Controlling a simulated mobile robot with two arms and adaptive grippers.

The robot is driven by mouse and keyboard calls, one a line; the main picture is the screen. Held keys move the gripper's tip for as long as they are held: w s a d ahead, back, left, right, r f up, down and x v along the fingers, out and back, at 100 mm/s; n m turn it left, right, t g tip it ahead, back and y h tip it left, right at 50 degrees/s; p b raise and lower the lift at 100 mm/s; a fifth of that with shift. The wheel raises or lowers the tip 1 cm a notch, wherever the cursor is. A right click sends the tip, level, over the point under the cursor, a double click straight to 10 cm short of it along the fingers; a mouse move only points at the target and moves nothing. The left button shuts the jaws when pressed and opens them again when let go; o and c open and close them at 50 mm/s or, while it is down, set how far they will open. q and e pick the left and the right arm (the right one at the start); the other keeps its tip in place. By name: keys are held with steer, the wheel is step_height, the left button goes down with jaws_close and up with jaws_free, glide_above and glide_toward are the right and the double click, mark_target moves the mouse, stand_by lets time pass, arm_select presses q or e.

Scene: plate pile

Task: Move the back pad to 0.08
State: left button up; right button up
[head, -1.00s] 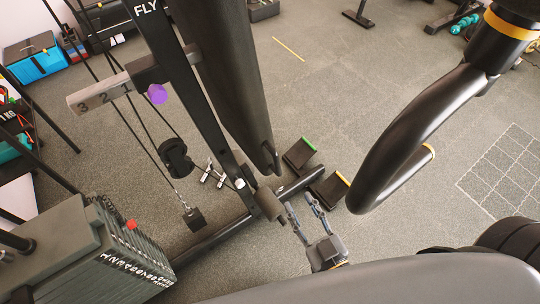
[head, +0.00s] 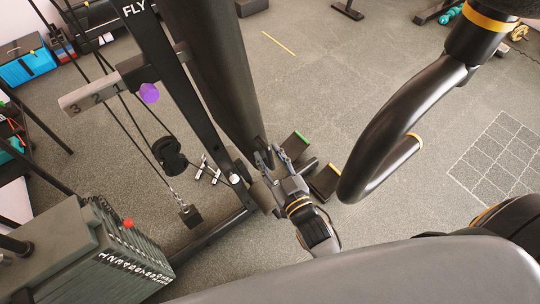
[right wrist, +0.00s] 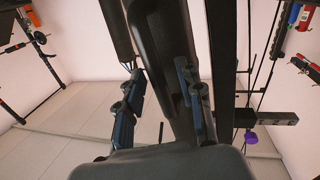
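The back pad (head: 205,70) is the long dark pad beside the black upright marked FLY in the head view. It slopes down to a narrow lower end near the middle. My right gripper (head: 270,158) is at that lower end, its two fingers apart. In the right wrist view, my right gripper (right wrist: 157,85) has its fingers spread, with the dark back pad (right wrist: 165,40) between and beyond them. I cannot tell whether either finger touches it. A purple knob (head: 149,93) sits by a bar numbered 3, 2, 1 (head: 88,96). My left gripper is not in view.
A curved black handle arm (head: 385,140) hangs right of my gripper. A weight stack (head: 125,250) with a red pin stands at lower left. Foot plates with green and yellow edges (head: 325,182) lie just right of the gripper. Open floor (head: 330,70) lies beyond.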

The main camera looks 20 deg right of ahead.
jaws_close()
steer(key=w+d+p, duration=0.1)
steer(key=w+d, duration=0.2)
steer(key=d, duration=0.5)
steer(key=shift+p, duration=0.4)
steer(key=shift+f, duration=0.15)
steer(key=shift+c, duration=1.5)
jaws_free()
steer(key=o, duration=0.3)
steer(key=shift+s+d, duration=0.2)
